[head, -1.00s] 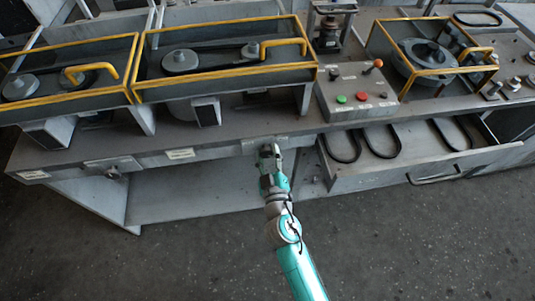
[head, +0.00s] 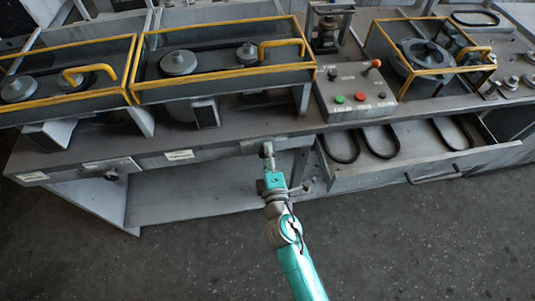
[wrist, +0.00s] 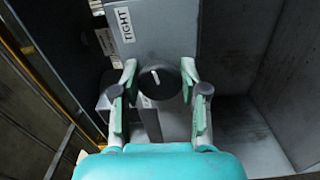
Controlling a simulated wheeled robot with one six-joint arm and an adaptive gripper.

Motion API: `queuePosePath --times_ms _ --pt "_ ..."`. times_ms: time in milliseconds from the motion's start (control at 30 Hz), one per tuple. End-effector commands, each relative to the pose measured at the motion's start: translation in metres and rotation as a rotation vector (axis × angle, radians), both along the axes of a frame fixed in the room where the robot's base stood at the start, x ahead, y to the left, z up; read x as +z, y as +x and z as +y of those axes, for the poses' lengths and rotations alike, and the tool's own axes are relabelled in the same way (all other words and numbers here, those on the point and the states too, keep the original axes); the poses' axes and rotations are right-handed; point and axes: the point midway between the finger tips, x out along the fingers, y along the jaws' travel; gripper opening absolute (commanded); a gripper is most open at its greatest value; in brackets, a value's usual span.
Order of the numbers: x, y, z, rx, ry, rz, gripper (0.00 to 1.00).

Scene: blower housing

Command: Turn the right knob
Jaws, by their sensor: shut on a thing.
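The right knob (wrist: 165,88) is round and black with a short white mark, which points nearly upright in the wrist view. My gripper (wrist: 159,78) has its two fingers on opposite sides of the knob and is shut on it. In the head view my gripper (head: 267,150) is at the bench's front edge, below the middle tray, seen nearly edge-on. It hides the knob there. A label (wrist: 124,24) reading TIGHT is above the knob in the wrist view.
The left knob (head: 111,175) is on the same front edge. An open drawer (head: 400,177) with several black belts is right of my arm. A button box (head: 355,95) stands above it.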

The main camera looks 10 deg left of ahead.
Motion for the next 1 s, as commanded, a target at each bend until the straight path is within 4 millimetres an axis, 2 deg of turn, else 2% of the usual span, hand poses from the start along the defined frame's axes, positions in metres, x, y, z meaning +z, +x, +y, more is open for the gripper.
queuePosePath --times_ms 500,1000 --pt "0.0013 -0.0002 0.0007 0.001 -0.378 -0.108 0.09" --pt "0.0014 -0.0004 0.0009 0.001 -0.487 -0.139 0.09"
